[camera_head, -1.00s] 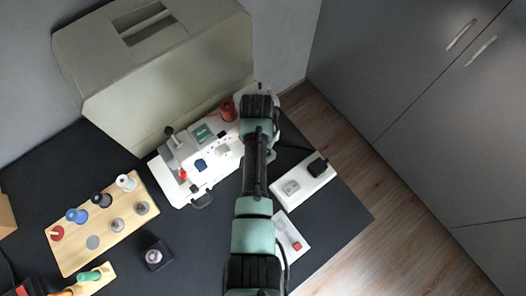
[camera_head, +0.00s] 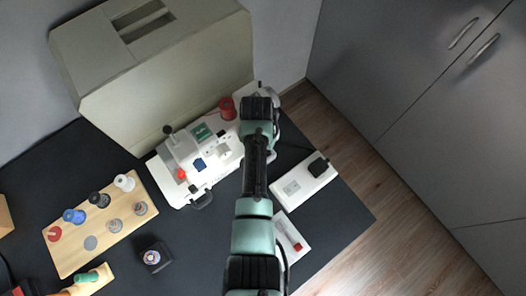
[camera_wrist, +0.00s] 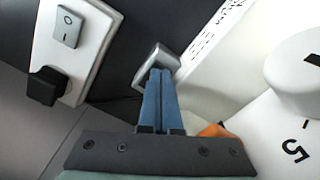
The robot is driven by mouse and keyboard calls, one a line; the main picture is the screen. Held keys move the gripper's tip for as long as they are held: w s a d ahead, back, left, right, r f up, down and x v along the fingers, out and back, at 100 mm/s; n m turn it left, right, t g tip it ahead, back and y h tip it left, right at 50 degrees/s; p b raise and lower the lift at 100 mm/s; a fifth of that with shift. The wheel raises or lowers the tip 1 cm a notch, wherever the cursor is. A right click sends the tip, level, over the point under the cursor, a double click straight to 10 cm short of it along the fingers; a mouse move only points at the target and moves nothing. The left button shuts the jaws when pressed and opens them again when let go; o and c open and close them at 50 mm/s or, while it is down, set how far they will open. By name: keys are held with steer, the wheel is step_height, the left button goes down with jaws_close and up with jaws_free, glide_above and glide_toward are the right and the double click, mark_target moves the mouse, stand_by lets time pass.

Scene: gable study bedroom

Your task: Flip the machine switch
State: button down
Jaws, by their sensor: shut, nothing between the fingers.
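The white sewing machine (camera_head: 200,155) stands on the dark table in the head view, its right end partly hidden by my arm. In the wrist view its white body (camera_wrist: 228,60) is at the right, with a numbered dial (camera_wrist: 290,140). My gripper (camera_wrist: 160,72) is shut and empty, its two blue fingers together. Their tips are at a small silver-grey part (camera_wrist: 155,56) beside the machine's body; I cannot tell whether they touch it or whether it is the switch. In the head view my arm hides the fingers.
A white power strip (camera_head: 291,188) with a grey rocker switch (camera_wrist: 68,26) and a black plug (camera_wrist: 45,86) lies right of the machine. A pale cover (camera_head: 170,75) stands behind it. A wooden spool rack (camera_head: 75,259) is at the left. Grey cabinets (camera_head: 425,110) are at the right.

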steer(key=shift+f, duration=0.25)
steer(key=shift+r, duration=0.15)
step_height(320, 180, up, 7)
steer(key=p, duration=0.7)
